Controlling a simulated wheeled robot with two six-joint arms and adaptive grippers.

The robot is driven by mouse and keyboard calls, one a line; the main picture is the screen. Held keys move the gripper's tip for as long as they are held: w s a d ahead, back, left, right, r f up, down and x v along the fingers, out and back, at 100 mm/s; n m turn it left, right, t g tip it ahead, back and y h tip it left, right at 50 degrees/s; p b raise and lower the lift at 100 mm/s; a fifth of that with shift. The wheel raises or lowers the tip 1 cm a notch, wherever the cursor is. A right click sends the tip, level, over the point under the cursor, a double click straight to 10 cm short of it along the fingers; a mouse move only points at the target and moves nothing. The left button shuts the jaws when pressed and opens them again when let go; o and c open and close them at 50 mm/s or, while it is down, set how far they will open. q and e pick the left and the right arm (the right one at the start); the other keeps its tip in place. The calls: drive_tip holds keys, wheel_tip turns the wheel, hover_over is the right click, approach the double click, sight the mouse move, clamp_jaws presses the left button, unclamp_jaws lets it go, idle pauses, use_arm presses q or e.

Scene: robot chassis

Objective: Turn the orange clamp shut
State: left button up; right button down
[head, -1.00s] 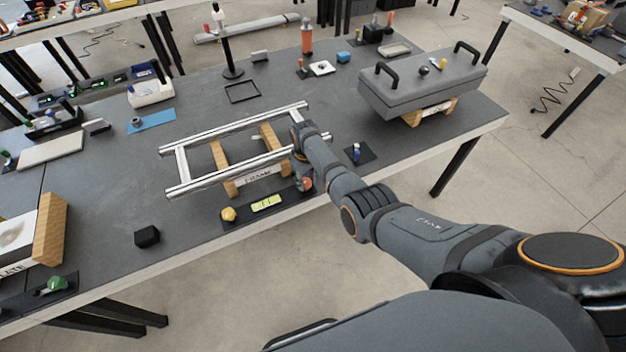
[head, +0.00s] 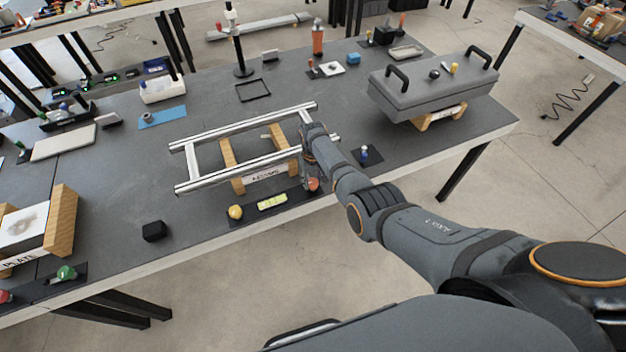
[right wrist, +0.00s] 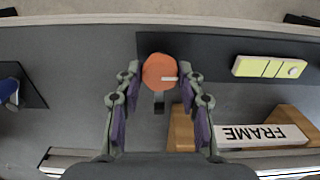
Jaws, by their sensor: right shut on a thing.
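The orange clamp (head: 313,184) has a round orange knob with a small pale bar on it. It stands on the dark strip at the table's front edge, and its knob shows in the right wrist view (right wrist: 158,70). My right gripper (head: 309,180) points down at it, just in front of the metal frame. In the right wrist view my gripper's two fingers (right wrist: 160,75) are on either side of the knob, shut on it. The exact contact is hard to see. My left gripper is not in view.
The metal frame (head: 230,129) rests on wooden blocks behind the clamp. A yellow-green block (head: 272,202) and a yellow knob (head: 235,212) share the strip to the left. A blue-topped item (head: 364,154) stands to the right. A grey lidded box (head: 425,95) is farther right.

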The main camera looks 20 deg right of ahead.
sight(313, 182)
drive_tip(key=c, duration=0.8)
unclamp_jaws()
drive_tip(key=shift+r, duration=0.15)
wheel_tip(313, 182, up, 12)
drive_tip(key=shift+f, duration=0.15)
